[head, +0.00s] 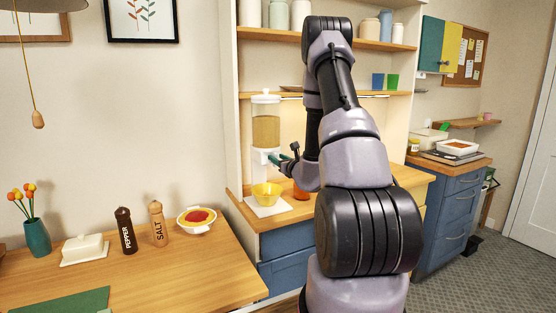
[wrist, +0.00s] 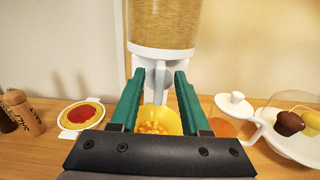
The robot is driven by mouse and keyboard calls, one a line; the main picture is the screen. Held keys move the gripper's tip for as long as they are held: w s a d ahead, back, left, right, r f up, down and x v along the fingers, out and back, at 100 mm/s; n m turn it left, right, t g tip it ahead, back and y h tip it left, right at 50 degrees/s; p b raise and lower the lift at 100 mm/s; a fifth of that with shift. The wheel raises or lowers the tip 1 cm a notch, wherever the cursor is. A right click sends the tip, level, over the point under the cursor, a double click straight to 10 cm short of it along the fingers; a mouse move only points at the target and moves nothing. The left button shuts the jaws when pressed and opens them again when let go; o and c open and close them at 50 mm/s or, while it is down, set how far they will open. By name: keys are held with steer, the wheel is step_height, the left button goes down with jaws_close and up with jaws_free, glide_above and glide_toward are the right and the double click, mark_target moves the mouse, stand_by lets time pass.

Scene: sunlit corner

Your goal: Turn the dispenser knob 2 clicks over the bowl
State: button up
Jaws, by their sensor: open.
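The dispenser (head: 266,131) has a clear body filled with tan grains and a white lid and neck; its lower part shows in the wrist view (wrist: 165,25). A white knob (wrist: 158,78) sits under the neck, between the green fingers of my gripper (wrist: 162,80). The fingers are open, one on each side of the knob, and contact cannot be told. In the head view my gripper (head: 281,159) is at the dispenser's neck. The yellow bowl (head: 266,191) stands below on the dispenser's white base (head: 268,208). The bowl (wrist: 172,121) holds some orange-yellow pieces, partly hidden by my fingers.
A glass jug (wrist: 236,112) and a white plate with muffins (wrist: 295,140) stand to the right. A red-filled dish (head: 196,219), salt mill (head: 158,224) and pepper mill (head: 125,231) are left. A shelf (head: 330,40) is above.

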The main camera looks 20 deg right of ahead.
jaws_close()
steer(key=shift+d+m, duration=0.1)
steer(key=shift+m, duration=0.3)
steer(key=shift+d+f+m, duration=0.25)
steer(key=shift+m, duration=2.55)
steer(key=shift+d+f+m, duration=0.2)
steer(key=shift+f+m, duration=0.05)
steer(key=shift+m, duration=2.55)
steer(key=shift+d+f+m, duration=0.25)
steer(key=shift+m, duration=2.55)
